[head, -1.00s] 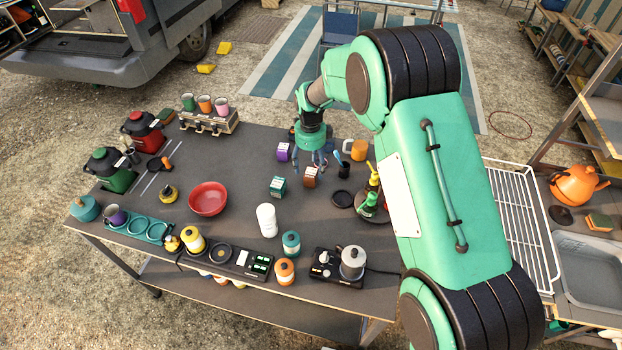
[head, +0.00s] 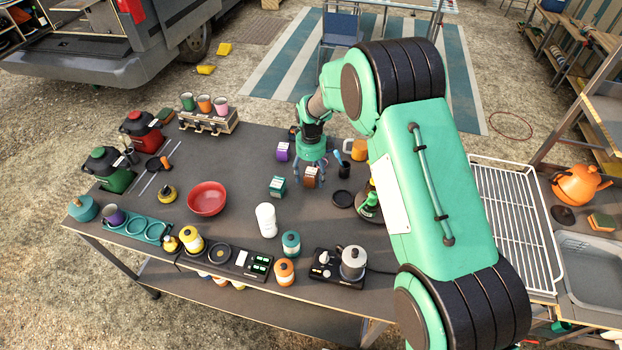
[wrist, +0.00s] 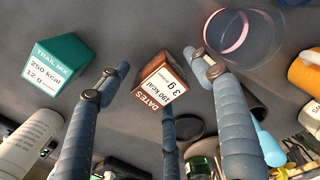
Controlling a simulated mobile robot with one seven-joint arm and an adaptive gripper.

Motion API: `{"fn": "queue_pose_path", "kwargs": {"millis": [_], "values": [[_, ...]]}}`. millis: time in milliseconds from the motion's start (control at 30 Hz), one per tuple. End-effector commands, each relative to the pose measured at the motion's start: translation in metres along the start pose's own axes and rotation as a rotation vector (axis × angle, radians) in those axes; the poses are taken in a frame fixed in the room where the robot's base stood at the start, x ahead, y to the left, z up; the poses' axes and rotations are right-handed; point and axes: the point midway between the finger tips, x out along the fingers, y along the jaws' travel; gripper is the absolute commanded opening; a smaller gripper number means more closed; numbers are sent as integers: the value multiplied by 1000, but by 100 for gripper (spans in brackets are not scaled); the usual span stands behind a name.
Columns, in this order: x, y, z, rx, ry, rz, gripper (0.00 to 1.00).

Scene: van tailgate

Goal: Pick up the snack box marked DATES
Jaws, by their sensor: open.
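The snack box marked DATES (wrist: 160,82) is a small brown box with a white label, standing on the dark table (head: 240,150). In the wrist view it sits between the spread fingers of my gripper (wrist: 165,75). In the head view the brown box (head: 311,177) is just below my gripper (head: 309,172), partly covered by its fingers. My gripper is open and empty; I cannot tell whether a finger touches the box. A teal box marked TRAIL MIX (wrist: 58,62) stands to the left of it, and it also shows in the head view (head: 277,187).
An orange mug (head: 356,149), a dark cup with a blue-handled tool (head: 344,169) and a round dark coaster (head: 342,198) are to the right. A clear ring-like glass (wrist: 243,38) shows in the wrist view.

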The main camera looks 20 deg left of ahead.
Motion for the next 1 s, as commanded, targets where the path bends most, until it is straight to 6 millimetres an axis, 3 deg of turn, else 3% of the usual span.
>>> {"fn": "queue_pose_path", "kwargs": {"millis": [567, 833, 1000], "values": [[2, 0, 0, 0, 0, -1, 66], [2, 0, 0, 0, 0, -1, 16], [2, 0, 0, 0, 0, -1, 13]]}}
